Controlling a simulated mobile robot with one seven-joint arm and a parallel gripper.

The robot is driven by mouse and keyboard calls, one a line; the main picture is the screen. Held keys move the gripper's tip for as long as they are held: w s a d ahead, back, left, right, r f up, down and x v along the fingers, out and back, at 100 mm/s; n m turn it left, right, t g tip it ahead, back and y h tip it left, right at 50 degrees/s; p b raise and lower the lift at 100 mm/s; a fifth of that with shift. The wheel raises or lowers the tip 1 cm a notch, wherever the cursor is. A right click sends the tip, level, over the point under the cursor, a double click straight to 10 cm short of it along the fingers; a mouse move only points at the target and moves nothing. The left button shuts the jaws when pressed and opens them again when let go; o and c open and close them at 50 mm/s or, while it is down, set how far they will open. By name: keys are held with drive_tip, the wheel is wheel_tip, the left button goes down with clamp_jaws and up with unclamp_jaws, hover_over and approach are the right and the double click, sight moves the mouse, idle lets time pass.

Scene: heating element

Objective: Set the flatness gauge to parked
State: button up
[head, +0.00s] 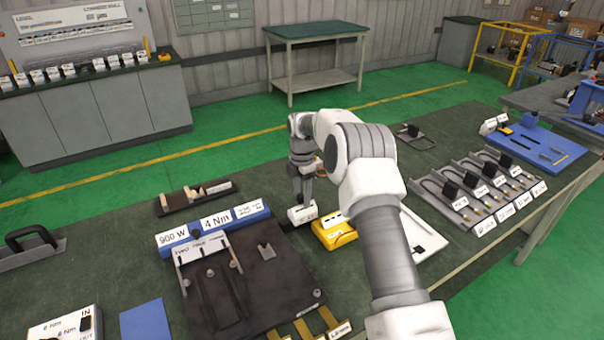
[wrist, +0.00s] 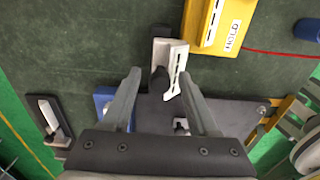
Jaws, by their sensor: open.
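No readable label in view names the flatness gauge. A small white block with a dark label (head: 301,214) stands on the bench below my gripper (head: 301,198). In the wrist view the white block (wrist: 170,52) lies just beyond the fingertips, roughly in line with the gap of my gripper (wrist: 162,83). The two fingers are apart and hold nothing. A yellow box (head: 334,234) stands just right of the white block. It also shows in the wrist view (wrist: 214,22) with a label reading HOLD. I cannot tell if the fingers touch the white block.
A white panel (head: 422,236) lies right, partly behind my arm. Bent heating elements in holders (head: 478,190) stand farther right. Bare bench lies behind the gripper.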

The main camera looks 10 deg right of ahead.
wheel_tip(320, 180, up, 17)
drive_tip(key=shift+f, duration=0.15)
idle(0.4)
drive_tip(key=s+d+r+m+t, duration=0.25)
drive_tip(key=s+r+m, duration=0.85)
drive_tip(key=s+r, duration=0.65)
drive_tip(key=s+f+m+t, duration=0.1)
drive_tip(key=s+m, duration=0.3)
drive_tip(key=s, duration=0.4)
drive_tip(key=s+d+f+m+t, duration=0.1)
drive_tip(key=s+f+m, duration=0.2)
drive_tip(key=s, duration=0.5)
drive_tip(key=s+d+f+m+t, duration=0.1)
drive_tip(key=s+f+m, duration=0.3)
drive_tip(key=s, duration=0.5)
drive_tip(key=shift+d+m, duration=0.25)
drive_tip(key=shift+m, duration=0.05)
